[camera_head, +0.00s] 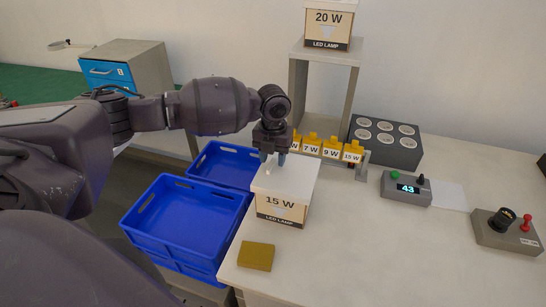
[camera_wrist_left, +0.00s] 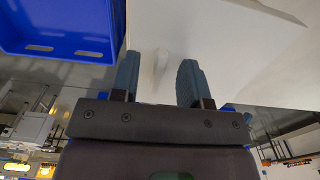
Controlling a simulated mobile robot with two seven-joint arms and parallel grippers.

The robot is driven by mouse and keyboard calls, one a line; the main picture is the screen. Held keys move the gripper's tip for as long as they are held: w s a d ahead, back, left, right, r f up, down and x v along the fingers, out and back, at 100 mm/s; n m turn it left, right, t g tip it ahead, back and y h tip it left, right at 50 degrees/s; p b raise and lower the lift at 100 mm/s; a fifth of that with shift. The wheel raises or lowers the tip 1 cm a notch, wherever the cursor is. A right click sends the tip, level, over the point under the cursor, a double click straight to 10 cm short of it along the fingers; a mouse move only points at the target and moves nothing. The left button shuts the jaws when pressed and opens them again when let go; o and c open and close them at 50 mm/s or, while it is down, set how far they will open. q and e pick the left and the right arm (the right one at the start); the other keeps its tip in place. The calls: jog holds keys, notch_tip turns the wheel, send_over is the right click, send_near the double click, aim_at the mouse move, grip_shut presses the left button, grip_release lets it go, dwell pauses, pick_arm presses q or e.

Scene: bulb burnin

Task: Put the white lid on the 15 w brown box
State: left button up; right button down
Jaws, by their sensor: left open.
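The 15 W brown box (camera_head: 282,211) stands near the left front edge of the table. The white lid (camera_head: 296,181) lies on top of it and covers its opening; I cannot tell whether it is fully pressed down. My left gripper (camera_head: 272,160) is just above the back left part of the lid, with its fingers pointing down. In the left wrist view the gripper (camera_wrist_left: 160,80) is open, with a small pale upright tab (camera_wrist_left: 161,62) of the lid between the fingers and apart from them. My right gripper is not in view.
Blue crates (camera_head: 188,222) stand left of the table. A mustard-coloured block (camera_head: 256,255) lies in front of the box. Yellow labelled holders (camera_head: 331,147), a dark socket block (camera_head: 385,139) and a grey display unit (camera_head: 406,188) stand behind and right.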

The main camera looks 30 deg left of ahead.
pick_arm(q)
notch_tip(320, 180, up, 10)
jog(key=shift+r, duration=0.2)
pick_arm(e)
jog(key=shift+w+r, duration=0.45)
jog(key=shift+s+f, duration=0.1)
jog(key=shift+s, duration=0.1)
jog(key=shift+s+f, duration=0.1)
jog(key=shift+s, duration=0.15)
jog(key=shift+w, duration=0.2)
